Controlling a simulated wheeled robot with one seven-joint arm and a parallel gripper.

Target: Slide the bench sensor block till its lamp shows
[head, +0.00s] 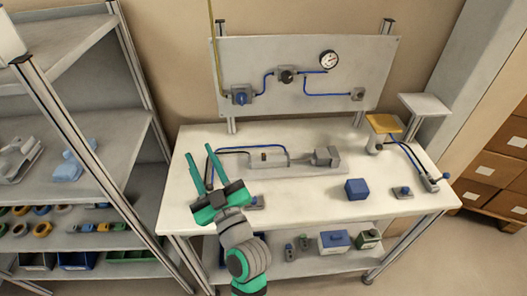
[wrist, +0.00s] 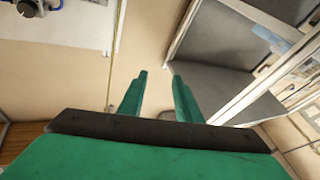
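On the bench (head: 300,197) a grey cylinder unit (head: 275,163) lies on a base plate, with a grey end block (head: 327,156) at its right. A small dark and brass-coloured piece (head: 264,156) sits on the cylinder; it may be the sensor block, but it is too small to tell. I see no lit lamp. My gripper (head: 198,152) is above the bench's left end, left of the cylinder and apart from it. Its green fingers are open with nothing between them, as the wrist view (wrist: 160,75) also shows. The wrist view does not show the cylinder.
Blue hose (head: 230,149) runs beside my fingers to the cylinder. A blue cube (head: 356,189) and small fittings (head: 402,192) stand at the right. A panel with a gauge (head: 329,59) rises behind. A shelf rack (head: 95,180) stands close at the left. The bench's front middle is clear.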

